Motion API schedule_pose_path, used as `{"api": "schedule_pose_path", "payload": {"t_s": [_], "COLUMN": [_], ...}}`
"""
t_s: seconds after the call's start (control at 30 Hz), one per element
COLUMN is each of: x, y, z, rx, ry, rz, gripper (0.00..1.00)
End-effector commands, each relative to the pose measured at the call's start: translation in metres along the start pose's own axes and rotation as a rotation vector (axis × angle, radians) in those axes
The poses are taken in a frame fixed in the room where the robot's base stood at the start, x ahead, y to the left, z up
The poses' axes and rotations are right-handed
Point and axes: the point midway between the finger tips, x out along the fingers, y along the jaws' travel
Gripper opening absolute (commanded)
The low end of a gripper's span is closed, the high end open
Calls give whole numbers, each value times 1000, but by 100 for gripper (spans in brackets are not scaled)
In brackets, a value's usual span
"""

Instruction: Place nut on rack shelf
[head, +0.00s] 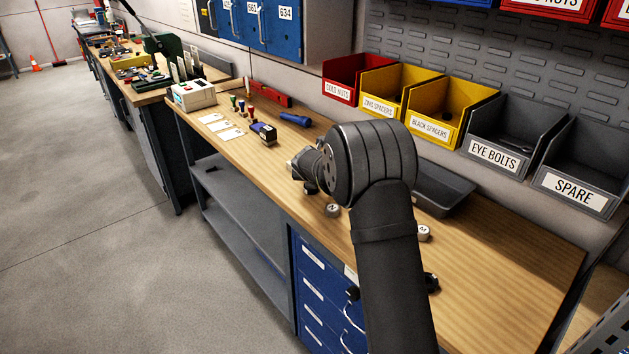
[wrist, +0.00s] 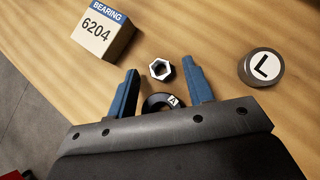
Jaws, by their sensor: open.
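A small silver hex nut (wrist: 161,69) lies flat on the wooden bench in the wrist view. My gripper (wrist: 159,67) is open, with its two blue fingers apart. The nut shows between the fingertips, not held; I cannot tell the height of the fingers above the bench. A black ring with a label (wrist: 166,102) lies just behind the nut, between the fingers and partly hidden by the gripper body. In the head view my wrist and arm hide the nut and the fingertips. I cannot pick out the rack shelf with certainty.
A bearing box (wrist: 104,32) stands left of the fingers, and a round weight marked L (wrist: 262,67) stands right. Labelled bins, such as the spare bin (head: 575,190), line the back wall. A dark tray (head: 443,190) lies behind my arm. The bench's right end (head: 510,275) is bare.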

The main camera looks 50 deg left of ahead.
Motion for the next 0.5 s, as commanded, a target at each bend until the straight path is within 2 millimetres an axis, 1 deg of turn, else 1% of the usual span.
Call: {"api": "schedule_pose_path", "payload": {"t_s": [0.23,0.27,0.4,0.47,0.5], "x": [2,2,1,1,1], "y": [0,0,0,0,0], "z": [1,1,0,0,0], "rx": [0,0,1,0,0], "ry": [-1,-1,-1,-1,-1], "rz": [0,0,0,0,0], "gripper": [47,43,16,4,0]}}
